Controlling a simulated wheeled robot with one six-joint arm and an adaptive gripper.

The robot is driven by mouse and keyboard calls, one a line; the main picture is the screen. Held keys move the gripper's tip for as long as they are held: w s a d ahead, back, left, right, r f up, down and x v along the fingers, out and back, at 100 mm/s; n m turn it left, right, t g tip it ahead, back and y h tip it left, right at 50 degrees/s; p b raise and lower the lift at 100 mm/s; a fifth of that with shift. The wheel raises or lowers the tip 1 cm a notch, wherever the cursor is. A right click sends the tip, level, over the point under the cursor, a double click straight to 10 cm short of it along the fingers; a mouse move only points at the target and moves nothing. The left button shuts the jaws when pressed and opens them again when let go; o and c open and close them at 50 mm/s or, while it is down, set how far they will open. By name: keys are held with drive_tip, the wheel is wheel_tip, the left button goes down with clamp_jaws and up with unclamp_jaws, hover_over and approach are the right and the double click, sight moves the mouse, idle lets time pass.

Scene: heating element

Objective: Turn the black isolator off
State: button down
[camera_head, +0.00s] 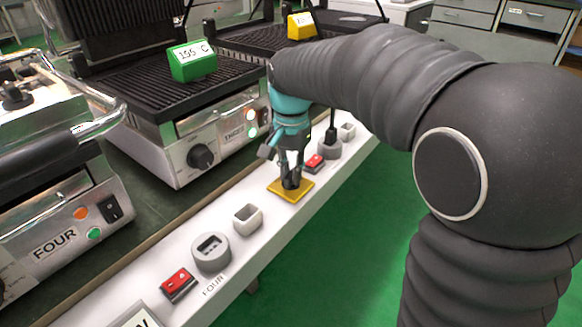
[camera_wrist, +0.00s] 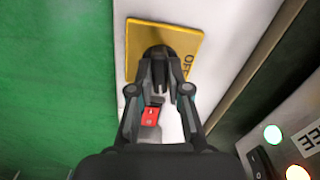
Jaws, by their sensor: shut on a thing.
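The black isolator (camera_wrist: 158,51) is a dark rotary knob on a yellow plate (camera_wrist: 139,36), which lies on the white bench strip. The letters "OF" show on the plate's right side in the wrist view; the rest of the lettering is hidden. In the head view the yellow plate (camera_head: 276,190) shows around my gripper's tips. My gripper (camera_head: 291,182) points down over the plate, with its fingers shut on the isolator. In the wrist view the fingers (camera_wrist: 160,85) meet at the knob. The knob's exact pointing direction is hard to tell.
Red switches (camera_head: 178,283) (camera_head: 314,162) and a round grey socket (camera_head: 211,251) line the white strip, beside a square grey holder (camera_head: 247,218). Contact grills (camera_head: 205,140) stand behind, carrying a green "155 C" block (camera_head: 192,61). The green floor in front is clear.

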drive_tip(key=n+p, duration=0.1)
drive_tip(key=n, duration=0.2)
drive_tip(key=shift+r+n+p, duration=0.15)
drive_tip(key=shift+n+p, duration=0.25)
drive_tip(key=n+p, duration=0.1)
drive_tip(key=n, duration=0.3)
drive_tip(key=shift+n+p, duration=0.3)
drive_tip(key=shift+p, duration=0.1)
drive_tip(key=n+p, duration=0.1)
drive_tip(key=n, duration=0.3)
drive_tip(key=shift+n+p, duration=0.5)
drive_tip(key=shift+n, duration=1)
drive_tip(key=shift+f, duration=0.2)
drive_tip(key=c, duration=1.1)
unclamp_jaws()
drive_tip(key=shift+c, duration=0.2)
drive_tip(key=shift+r, duration=0.1)
